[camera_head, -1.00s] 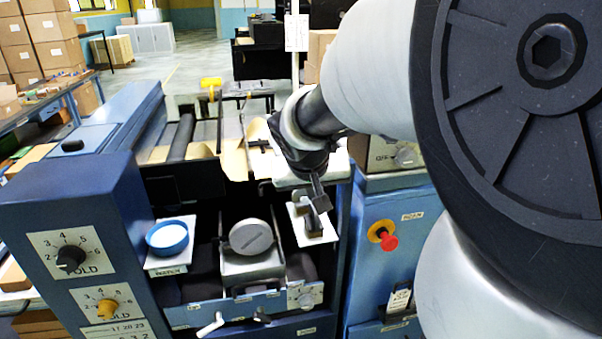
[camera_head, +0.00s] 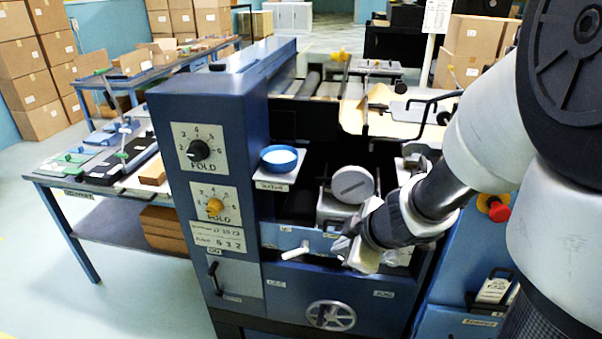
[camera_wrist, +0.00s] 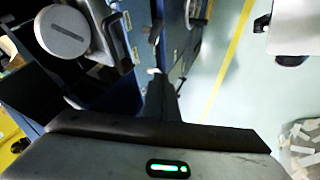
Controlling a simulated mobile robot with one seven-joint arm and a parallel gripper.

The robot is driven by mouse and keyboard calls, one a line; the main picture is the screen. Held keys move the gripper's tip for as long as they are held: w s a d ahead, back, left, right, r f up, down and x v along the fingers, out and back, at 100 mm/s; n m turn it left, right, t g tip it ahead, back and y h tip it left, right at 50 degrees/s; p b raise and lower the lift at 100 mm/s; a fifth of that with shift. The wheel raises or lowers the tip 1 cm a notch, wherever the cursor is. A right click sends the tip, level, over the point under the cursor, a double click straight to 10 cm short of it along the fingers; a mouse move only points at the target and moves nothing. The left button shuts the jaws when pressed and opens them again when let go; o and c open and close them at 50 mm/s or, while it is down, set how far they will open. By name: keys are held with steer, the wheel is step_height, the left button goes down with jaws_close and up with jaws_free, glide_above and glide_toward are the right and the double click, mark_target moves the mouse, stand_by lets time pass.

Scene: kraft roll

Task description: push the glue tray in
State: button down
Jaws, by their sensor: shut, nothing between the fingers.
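A drawer-like tray with a blue front (camera_head: 285,237) sits in the machine's opening; I take it to be the glue tray, though its label is too small to read. A round grey-lidded pot (camera_head: 352,185) stands above it, and shows in the wrist view (camera_wrist: 62,32). A white lever (camera_head: 295,252) sticks out below the blue front. My gripper (camera_head: 343,243) is shut and empty, in front of the machine at the tray's right part. The wrist hides that part, and I cannot tell whether the fingertips touch it. The dark fingers show in the wrist view (camera_wrist: 160,88).
A blue cup (camera_head: 279,158) stands on a small shelf left of the pot. The dial cabinet (camera_head: 210,170) rises at the left, and a handwheel (camera_head: 331,315) sits below. A red stop button (camera_head: 498,212) is at the right. The floor at the left front is clear.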

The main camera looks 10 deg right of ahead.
steer(key=b, duration=0.6)
glide_toward(322, 244)
step_height(322, 244, down, 4)
steer(key=s+a, duration=0.1)
steer(key=a, duration=0.1)
steer(key=shift+w+d+r+p, duration=0.1)
steer(key=shift+w+d, duration=0.05)
steer(key=shift+w, duration=0.4)
steer(key=shift+w+d+r+p, duration=0.1)
steer(key=shift+w+d+p, duration=0.1)
steer(key=shift+w, duration=0.4)
steer(key=shift+w+d+r+p, duration=0.1)
steer(key=shift+w+d, duration=0.05)
steer(key=shift+w, duration=0.4)
